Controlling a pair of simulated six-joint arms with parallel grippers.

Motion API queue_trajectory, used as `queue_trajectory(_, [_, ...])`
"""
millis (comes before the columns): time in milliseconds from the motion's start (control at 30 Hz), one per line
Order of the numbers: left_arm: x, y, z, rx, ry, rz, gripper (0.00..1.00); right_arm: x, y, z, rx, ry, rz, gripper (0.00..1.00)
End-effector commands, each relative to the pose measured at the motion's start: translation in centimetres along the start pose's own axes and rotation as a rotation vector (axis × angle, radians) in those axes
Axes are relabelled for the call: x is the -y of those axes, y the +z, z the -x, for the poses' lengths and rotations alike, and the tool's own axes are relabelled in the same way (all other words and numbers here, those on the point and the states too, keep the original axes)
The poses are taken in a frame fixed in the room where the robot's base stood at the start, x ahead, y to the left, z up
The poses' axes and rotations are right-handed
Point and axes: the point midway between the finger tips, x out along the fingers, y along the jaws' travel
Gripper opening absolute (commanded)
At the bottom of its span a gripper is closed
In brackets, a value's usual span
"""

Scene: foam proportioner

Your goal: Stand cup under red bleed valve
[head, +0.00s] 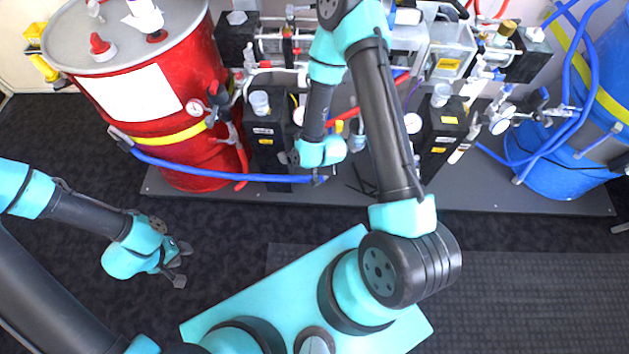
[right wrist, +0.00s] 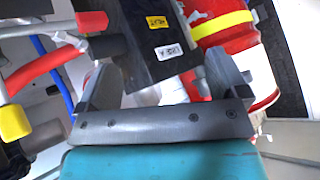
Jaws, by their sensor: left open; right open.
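I cannot single out the cup for certain. A clear cup-shaped piece (head: 260,103) sits on top of the left black pump box (head: 268,145), and a similar one (head: 441,94) tops the right box. The red bleed valve is not clear either; a red fitting (right wrist: 92,22) shows on a grey pipe in the right wrist view. My right gripper (right wrist: 163,82) is open, its fingers either side of the labelled black box (right wrist: 155,40), with no held object visible. In the head view its wrist is beside the left pump box. My left gripper (head: 180,264) is open and empty over the dark floor.
A red drum (head: 160,95) stands at the left and a blue drum (head: 570,150) at the right. A blue hose (head: 230,175) crosses in front of the left pump box. Pipes and gauges crowd the back. The dark floor (head: 75,145) at the left is clear.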

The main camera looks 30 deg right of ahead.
Motion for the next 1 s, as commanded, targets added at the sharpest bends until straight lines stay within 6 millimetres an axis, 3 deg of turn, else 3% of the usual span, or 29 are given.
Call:
queue_trajectory(200, [0.0, 0.0, 0.0, 0.000, 0.000, 0.000, 0.43, 0.8, 6.1, 4.1, 0.361, 0.017, -0.174, 0.92])
queue_trajectory(400, [0.0, 0.0, 0.0, 0.000, 0.000, 0.000, 0.43, 1.8, 9.6, 7.6, 0.584, 0.035, -0.289, 0.92])
queue_trajectory(833, [0.0, 0.0, 0.0, 0.000, 0.000, 0.000, 0.43, 2.0, 10.2, 8.3, 0.626, 0.038, -0.310, 0.92])
queue_trajectory(1000, [0.0, 0.0, 0.0, 0.000, 0.000, 0.000, 0.43, 1.9, 10.1, 8.1, 0.612, 0.029, -0.283, 0.77])
